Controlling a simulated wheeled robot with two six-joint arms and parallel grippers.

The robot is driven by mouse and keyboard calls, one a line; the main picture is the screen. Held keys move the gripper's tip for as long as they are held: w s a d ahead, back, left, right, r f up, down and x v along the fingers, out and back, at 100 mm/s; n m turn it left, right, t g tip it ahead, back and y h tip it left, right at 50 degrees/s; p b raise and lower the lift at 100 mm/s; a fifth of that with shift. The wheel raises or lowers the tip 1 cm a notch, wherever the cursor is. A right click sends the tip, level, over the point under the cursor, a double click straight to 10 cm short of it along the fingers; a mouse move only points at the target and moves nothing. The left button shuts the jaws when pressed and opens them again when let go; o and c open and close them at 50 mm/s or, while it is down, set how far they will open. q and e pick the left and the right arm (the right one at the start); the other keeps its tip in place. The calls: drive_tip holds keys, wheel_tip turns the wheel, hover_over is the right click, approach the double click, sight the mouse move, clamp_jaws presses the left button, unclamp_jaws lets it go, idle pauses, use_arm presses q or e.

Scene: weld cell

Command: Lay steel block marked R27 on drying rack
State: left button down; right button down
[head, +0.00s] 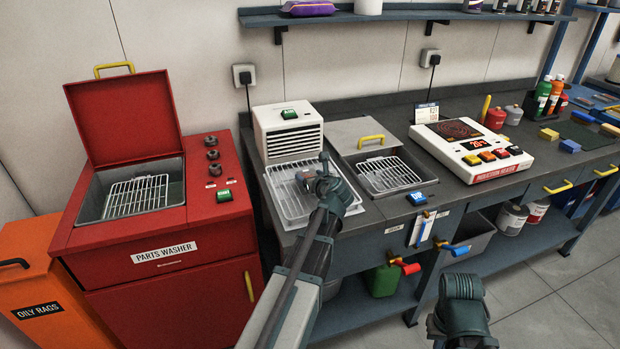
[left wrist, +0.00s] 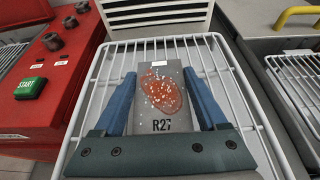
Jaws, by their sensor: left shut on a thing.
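The steel block marked R27 (left wrist: 147,110) is a grey plate with a reddish, white-speckled patch and a small white tag at its far edge. My left gripper (head: 308,181) is shut on it, with a blue finger on each side in the left wrist view (left wrist: 163,100). The block is over the drying rack (head: 287,205), a white wire grid in a pale tray; the rack's wires also show around the block in the left wrist view (left wrist: 100,80). Whether the block touches the wires, I cannot tell. My right gripper's fingers are not in view.
A white vented box (head: 288,133) stands behind the rack. To the left is the red parts washer (head: 165,252), lid up. To the right are an open basin with a wire grid (head: 388,174) and the induction heater (head: 470,150). Some bench front is free.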

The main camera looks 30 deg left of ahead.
use_arm(q)
drive_tip(key=shift+c, duration=1.9)
unclamp_jaws()
drive_tip(key=shift+f, duration=0.15)
drive_tip(key=o, duration=0.4)
drive_tip(key=shift+r, duration=0.25)
drive_tip(key=shift+s+d+r+p, duration=0.15)
drive_tip(key=shift+s+d+p, duration=0.1)
drive_tip(key=shift+p, duration=0.05)
drive_tip(key=p+v, duration=0.4)
drive_tip(key=v, duration=0.7)
drive_tip(key=shift+s+d, duration=0.15)
